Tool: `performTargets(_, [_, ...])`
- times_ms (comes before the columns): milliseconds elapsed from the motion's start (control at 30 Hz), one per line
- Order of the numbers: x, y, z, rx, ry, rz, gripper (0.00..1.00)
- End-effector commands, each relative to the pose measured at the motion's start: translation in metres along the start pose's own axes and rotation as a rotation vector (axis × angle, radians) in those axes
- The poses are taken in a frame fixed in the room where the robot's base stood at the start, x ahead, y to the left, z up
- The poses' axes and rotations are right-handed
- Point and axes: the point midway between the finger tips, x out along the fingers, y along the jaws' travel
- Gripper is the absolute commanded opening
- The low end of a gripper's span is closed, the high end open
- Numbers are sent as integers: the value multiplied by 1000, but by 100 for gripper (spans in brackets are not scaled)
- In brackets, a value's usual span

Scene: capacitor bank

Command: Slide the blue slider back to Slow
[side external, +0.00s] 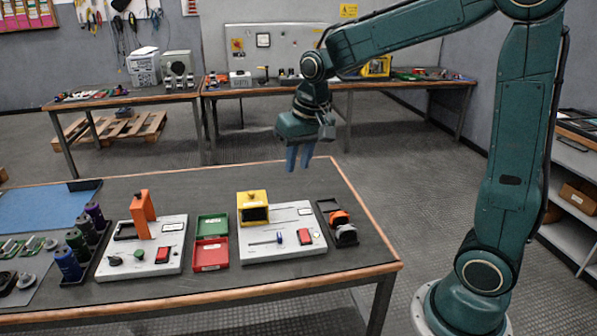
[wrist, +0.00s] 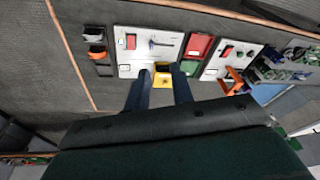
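The blue slider (side external: 279,238) is a small knob at the right end of a short slot on the right white panel (side external: 285,251). In the wrist view it shows small at one end of its slot (wrist: 152,42). Its labels are too small to read. My gripper (side external: 298,168) is in the air, above and behind the panel, with its two blue fingers pointing down. The fingers are apart with nothing between them. In the wrist view my gripper (wrist: 161,72) shows its fingertips near the yellow box, well apart from the slider.
A yellow box (side external: 253,206) and a red switch (side external: 305,237) are near the slider on the same panel. Green and red bins (side external: 211,254) stand left of it, and a black holder with an orange part (side external: 340,218) stands right. The left panel carries an upright orange piece (side external: 143,213).

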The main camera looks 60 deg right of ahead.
Motion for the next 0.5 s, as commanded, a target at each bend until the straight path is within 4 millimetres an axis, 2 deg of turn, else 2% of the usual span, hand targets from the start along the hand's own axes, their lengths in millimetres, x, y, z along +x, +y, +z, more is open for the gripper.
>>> performTargets(200, [46,4,-33,85,-54,23,24])
performTargets(500, [119,14,-68,200,-119,54,24])
